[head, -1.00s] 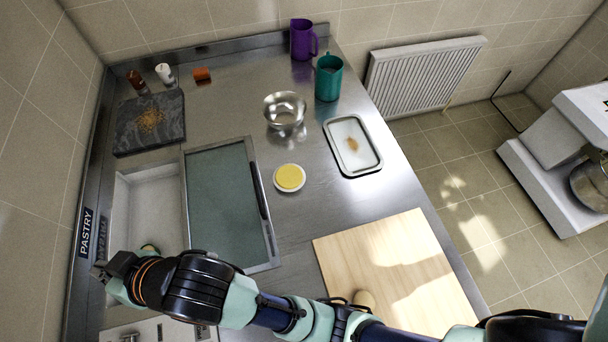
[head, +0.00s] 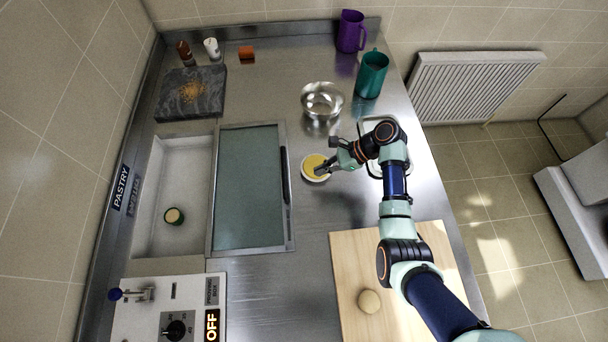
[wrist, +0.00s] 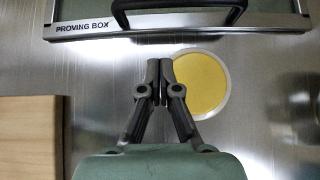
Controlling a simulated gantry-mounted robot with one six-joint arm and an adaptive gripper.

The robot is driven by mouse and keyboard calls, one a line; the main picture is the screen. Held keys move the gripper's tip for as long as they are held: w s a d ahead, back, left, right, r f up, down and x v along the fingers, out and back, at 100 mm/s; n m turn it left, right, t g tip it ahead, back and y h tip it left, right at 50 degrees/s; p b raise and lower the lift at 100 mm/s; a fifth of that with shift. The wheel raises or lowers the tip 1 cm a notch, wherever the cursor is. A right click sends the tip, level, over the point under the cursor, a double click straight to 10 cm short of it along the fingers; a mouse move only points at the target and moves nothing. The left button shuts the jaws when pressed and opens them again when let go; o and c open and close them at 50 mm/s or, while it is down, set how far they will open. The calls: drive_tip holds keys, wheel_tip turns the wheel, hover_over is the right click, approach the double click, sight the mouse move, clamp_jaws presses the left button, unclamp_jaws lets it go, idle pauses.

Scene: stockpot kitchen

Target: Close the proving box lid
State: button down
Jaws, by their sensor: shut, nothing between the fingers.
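A black handle (head: 286,176) runs along the lid's right side. In the wrist view the handle (wrist: 180,18) and the frame lettered PROVING BOX (wrist: 85,29) show at the top. My gripper (head: 319,172) is shut and empty, to the right of the handle and apart from it. In the wrist view its fingertips (wrist: 160,68) touch each other.
A yellow-topped round dish (wrist: 201,84) is close beside my fingertips. A steel bowl (head: 322,98), teal jug (head: 371,75) and partly hidden tray (head: 376,125) stand behind. A wooden board (head: 352,255) is in front. A control panel (head: 140,310) is front left.

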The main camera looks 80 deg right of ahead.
sight(291, 185)
drive_tip(key=b+x, duration=0.2)
drive_tip(key=x, duration=0.7)
drive_tip(key=shift+w+a+f, duration=0.1)
drive_tip(key=shift+w+f, duration=0.1)
drive_tip(key=shift+w, duration=0.05)
